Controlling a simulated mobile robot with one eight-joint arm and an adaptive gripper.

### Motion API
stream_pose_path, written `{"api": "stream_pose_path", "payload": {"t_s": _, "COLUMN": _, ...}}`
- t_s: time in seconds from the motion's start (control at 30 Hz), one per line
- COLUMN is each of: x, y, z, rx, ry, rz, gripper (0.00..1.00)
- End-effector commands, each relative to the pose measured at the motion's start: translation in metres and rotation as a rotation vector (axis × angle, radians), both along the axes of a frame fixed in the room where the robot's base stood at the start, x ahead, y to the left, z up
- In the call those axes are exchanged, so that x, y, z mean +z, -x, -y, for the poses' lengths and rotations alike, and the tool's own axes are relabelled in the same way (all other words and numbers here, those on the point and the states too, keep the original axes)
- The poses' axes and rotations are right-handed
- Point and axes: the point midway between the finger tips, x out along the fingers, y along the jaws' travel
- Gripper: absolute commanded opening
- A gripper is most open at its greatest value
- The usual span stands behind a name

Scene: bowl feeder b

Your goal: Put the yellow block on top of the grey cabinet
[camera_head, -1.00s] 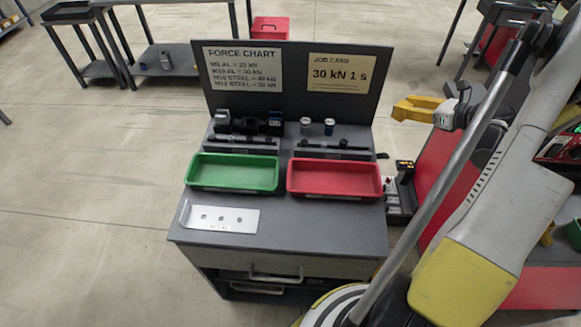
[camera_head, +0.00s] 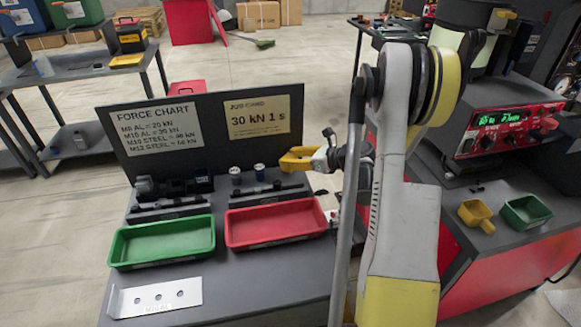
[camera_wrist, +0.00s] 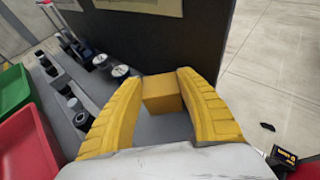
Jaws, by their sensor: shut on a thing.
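The yellow block (camera_wrist: 163,92) sits between the tips of my gripper's two yellow fingers in the wrist view. My gripper (camera_wrist: 164,84) is shut on it, with dark grey surface behind and below. In the head view, my gripper (camera_head: 298,159) is at the right end of the upright board, above the rear right corner of the grey cabinet (camera_head: 240,275). I cannot make out the block separately from the yellow fingers there. Whether the block touches the cabinet top cannot be told.
A green tray (camera_head: 163,254) and a red tray (camera_head: 276,238) lie on the cabinet, with a metal plate (camera_head: 155,297) in front. Dark tools and two small cups stand behind the trays. A red bench (camera_head: 500,268) stands right. Bare cabinet top shows in front of the red tray.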

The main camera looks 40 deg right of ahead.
Motion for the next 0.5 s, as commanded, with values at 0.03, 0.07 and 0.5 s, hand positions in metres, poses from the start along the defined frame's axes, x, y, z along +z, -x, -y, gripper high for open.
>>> {"api": "stream_pose_path", "payload": {"t_s": 0.03, "x": -0.014, "y": 0.000, "z": 0.000, "rx": 0.000, "ry": 0.000, "rz": 0.000, "gripper": 0.10}}
{"api": "stream_pose_path", "payload": {"t_s": 0.07, "x": -0.019, "y": 0.000, "z": 0.000, "rx": 0.000, "ry": 0.000, "rz": 0.000, "gripper": 0.10}}
{"api": "stream_pose_path", "payload": {"t_s": 0.5, "x": -0.025, "y": 0.000, "z": 0.000, "rx": 0.000, "ry": 0.000, "rz": 0.000, "gripper": 0.49}}
